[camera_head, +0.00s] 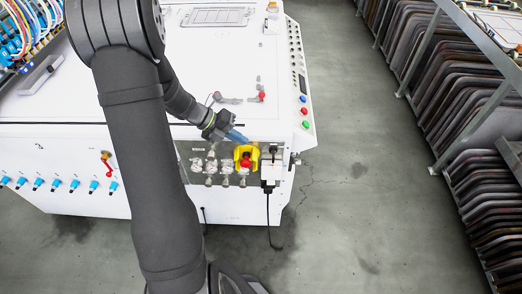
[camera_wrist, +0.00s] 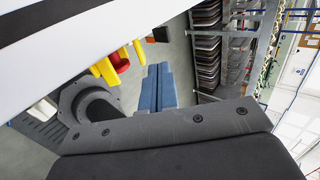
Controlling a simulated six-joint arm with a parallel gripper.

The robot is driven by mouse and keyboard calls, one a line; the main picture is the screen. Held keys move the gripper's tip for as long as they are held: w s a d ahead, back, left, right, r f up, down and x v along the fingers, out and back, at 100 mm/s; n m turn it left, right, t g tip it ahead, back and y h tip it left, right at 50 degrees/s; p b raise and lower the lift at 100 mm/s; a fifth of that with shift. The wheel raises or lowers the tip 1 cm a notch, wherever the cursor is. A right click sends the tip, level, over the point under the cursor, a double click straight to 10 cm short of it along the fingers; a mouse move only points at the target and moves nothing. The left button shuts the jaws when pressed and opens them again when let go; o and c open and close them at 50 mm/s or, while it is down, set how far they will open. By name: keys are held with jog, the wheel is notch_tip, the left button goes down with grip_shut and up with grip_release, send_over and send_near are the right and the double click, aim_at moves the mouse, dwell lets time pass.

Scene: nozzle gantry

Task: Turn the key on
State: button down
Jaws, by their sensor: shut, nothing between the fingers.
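A red knob (camera_head: 246,163) sits in a yellow guard (camera_head: 255,153) on the front panel of the white machine. I cannot make out a separate key by shape. My gripper (camera_head: 242,139) has blue fingers, shut and empty, at the panel's top edge, just above and left of the yellow guard in the head view. In the wrist view, the shut fingers (camera_wrist: 158,68) point away from the camera. The yellow guard (camera_wrist: 108,66) and red knob (camera_wrist: 121,59) are left of them, with a visible gap. I cannot tell contact in the head view.
Several metal valves (camera_head: 211,166) stand left of the guard. A white plug with a black cable (camera_head: 269,181) is right of it. Coloured buttons (camera_head: 304,111) line the white machine's (camera_head: 270,100) right edge. Racks of panels (camera_head: 455,75) stand at right, with clear floor between.

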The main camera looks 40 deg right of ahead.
aim_at(273, 154)
jog(key=x, duration=1)
jog(key=shift+s+d+r+t+y, duration=0.15)
jog(key=shift+r+t+y, duration=0.1)
jog(key=shift+t+y, duration=0.35)
dwell(0.4)
jog(key=shift+s+d+r, duration=0.1)
jog(key=shift+s+r, duration=0.05)
jog(key=shift+r, duration=0.05)
jog(key=shift+s+d+r, duration=0.45)
jog(key=shift+s+d, duration=0.4)
jog(key=shift+s+d+f, duration=0.2)
jog(key=shift+s+d, duration=0.5)
jog(key=shift+r, duration=0.15)
dwell(1.0)
jog(key=shift+r, duration=0.7)
